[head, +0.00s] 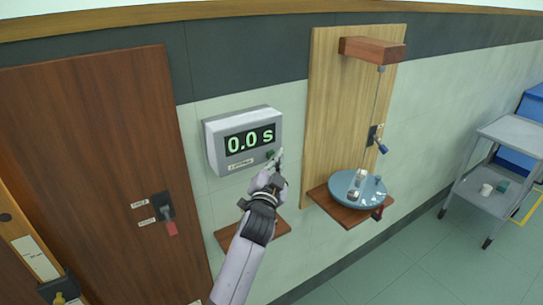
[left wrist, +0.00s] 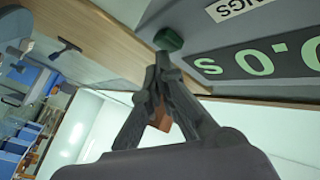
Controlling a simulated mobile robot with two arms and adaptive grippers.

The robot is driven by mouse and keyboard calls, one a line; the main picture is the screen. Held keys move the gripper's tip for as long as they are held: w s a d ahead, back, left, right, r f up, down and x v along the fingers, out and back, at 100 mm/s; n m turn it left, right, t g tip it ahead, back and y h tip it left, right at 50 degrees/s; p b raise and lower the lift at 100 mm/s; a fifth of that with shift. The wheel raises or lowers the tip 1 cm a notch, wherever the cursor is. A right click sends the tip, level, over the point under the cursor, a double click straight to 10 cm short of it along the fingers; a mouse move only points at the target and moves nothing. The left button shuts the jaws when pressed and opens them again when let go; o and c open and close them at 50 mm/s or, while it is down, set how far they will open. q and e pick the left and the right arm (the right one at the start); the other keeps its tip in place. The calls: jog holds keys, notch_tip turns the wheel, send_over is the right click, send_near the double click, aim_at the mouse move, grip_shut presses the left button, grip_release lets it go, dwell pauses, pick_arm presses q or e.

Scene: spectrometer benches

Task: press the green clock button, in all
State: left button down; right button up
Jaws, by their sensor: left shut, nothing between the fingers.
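The grey wall clock (head: 214,145) shows 0.0 s in green digits and hangs on the tiled wall. Its green clock button (head: 270,154) sits at the lower right of its front, partly covered by my fingertips in the head view. My left gripper (head: 277,157) is shut and empty, with its tips right at the button. In the left wrist view the green button (left wrist: 168,39) lies just beyond the shut fingertips (left wrist: 161,60). I cannot tell whether they touch. My right gripper is not in view.
A wooden board (head: 326,110) right of the clock carries a round blue-grey disc (head: 345,190) on a shelf, with a thin cord above. A small wooden shelf (head: 279,233) is below the clock. A brown door (head: 90,150) is at left, a grey cart (head: 515,130) at right.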

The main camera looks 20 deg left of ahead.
pick_arm(q)
jog(key=shift+w+a, duration=0.3)
jog(key=shift+a, duration=0.05)
dwell(0.9)
jog(key=shift+d, duration=0.1)
jog(key=shift+s+d, duration=0.6)
jog(key=shift+d, duration=0.05)
